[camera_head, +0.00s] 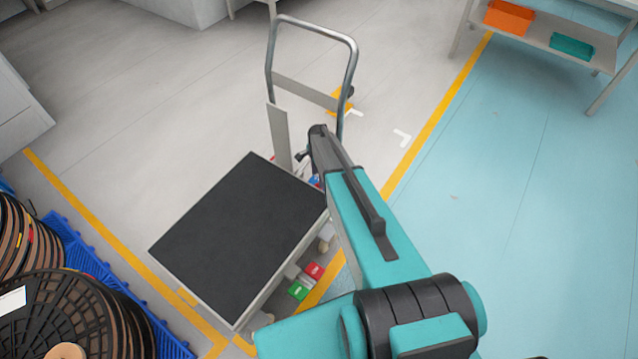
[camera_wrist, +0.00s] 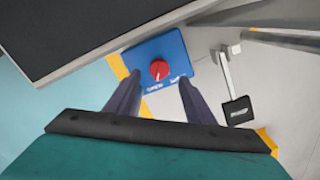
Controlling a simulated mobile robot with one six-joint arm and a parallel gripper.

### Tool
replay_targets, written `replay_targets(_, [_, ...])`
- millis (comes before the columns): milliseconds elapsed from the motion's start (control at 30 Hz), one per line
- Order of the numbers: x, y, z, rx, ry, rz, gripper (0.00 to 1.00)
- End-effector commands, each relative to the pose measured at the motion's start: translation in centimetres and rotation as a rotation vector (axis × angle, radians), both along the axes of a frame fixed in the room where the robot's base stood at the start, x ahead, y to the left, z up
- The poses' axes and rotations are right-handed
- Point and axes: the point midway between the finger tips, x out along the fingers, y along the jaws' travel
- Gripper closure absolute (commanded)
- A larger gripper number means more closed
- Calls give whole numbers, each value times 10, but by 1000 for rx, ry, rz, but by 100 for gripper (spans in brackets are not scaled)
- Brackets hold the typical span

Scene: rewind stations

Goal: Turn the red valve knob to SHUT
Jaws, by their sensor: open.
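The red valve knob (camera_wrist: 159,70) sits on a blue panel (camera_wrist: 172,52) in the wrist view. Small white lettering runs along the panel's near edge, one word left and one right, too blurred to read surely. The knob's pointer direction is too small to tell. My gripper (camera_wrist: 158,80) is open, its two dark fingers reaching toward the panel on either side of the knob. No contact with the knob is visible. In the head view the blue panel (camera_head: 315,181) is mostly hidden behind my arm.
A cart with a black deck (camera_head: 240,235) and a metal handle (camera_head: 352,75) stands beside the panel. A grey lever with a black pad (camera_wrist: 238,110) lies right of the panel. Cable reels (camera_head: 60,315) stand on a blue pallet (camera_head: 75,260). Open floor lies right.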

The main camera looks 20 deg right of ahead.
Motion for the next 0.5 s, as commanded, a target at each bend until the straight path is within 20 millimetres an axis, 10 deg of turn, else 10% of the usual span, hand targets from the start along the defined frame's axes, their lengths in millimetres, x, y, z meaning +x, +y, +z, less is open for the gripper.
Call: replay_targets(500, [0,0,-55,0,0,1,51])
